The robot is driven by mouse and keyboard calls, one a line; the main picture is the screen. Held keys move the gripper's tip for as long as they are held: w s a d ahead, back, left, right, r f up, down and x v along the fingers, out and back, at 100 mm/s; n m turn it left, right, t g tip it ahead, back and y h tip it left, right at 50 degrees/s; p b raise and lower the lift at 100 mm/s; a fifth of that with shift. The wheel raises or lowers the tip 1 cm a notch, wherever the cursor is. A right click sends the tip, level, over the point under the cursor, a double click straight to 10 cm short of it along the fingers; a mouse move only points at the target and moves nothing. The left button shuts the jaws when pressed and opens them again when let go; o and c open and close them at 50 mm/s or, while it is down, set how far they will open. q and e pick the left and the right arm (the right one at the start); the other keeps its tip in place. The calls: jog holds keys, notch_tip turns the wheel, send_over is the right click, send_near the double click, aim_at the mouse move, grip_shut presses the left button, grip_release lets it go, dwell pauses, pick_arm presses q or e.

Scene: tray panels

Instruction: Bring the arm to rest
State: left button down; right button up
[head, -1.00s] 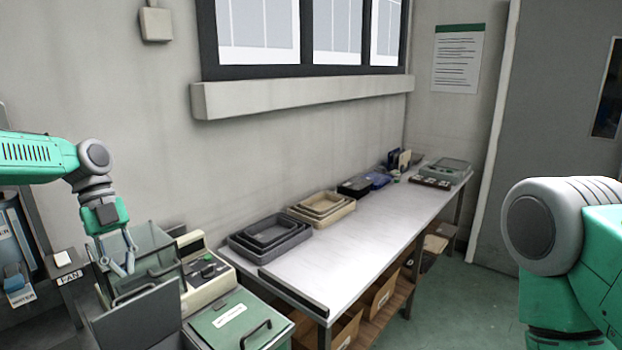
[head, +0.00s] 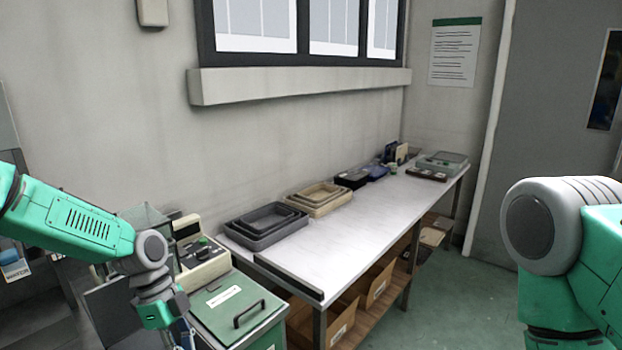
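My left arm comes in from the left in the head view and bends downward at its wrist. My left gripper (head: 180,338) is at the bottom edge, in front of the green-lidded box, and its fingertips are cut off by the frame. I cannot tell whether it is open or shut. My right arm shows only as a large grey and green joint at the right edge. My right gripper is outside the picture.
A glass-walled container (head: 145,218) is partly hidden behind my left arm. Beside it are a beige device (head: 203,262) and a green-lidded box (head: 226,312) with a handle. A white table (head: 345,237) holds grey trays (head: 262,228) and beige trays (head: 318,200). Green floor lies right of it.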

pick_arm(q)
jog(key=s+d+f+n+t+b, duration=0.1)
jog(key=s+f+n+b, duration=0.3)
jog(key=s+f, duration=0.55)
jog(key=s+d+f+n+b, duration=0.1)
jog(key=s+f+n+b, duration=0.1)
jog(key=s+f+n, duration=0.75)
jog(key=s+a+f+n+t+y+b, duration=0.2)
jog(key=s+a+f+n+b, duration=0.3)
jog(key=s, duration=0.5)
notch_tip(320, 180, down, 3)
jog(key=shift+s+a+r+n+y, duration=0.1)
jog(key=shift+s+a+n+y, duration=0.3)
jog(key=shift+a+y, duration=0.7)
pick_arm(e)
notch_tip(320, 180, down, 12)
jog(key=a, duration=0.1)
pick_arm(q)
jog(key=shift+d+r, duration=0.1)
jog(key=shift+d, duration=0.15)
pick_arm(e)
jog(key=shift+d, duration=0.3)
pick_arm(q)
jog(key=shift+a, duration=0.3)
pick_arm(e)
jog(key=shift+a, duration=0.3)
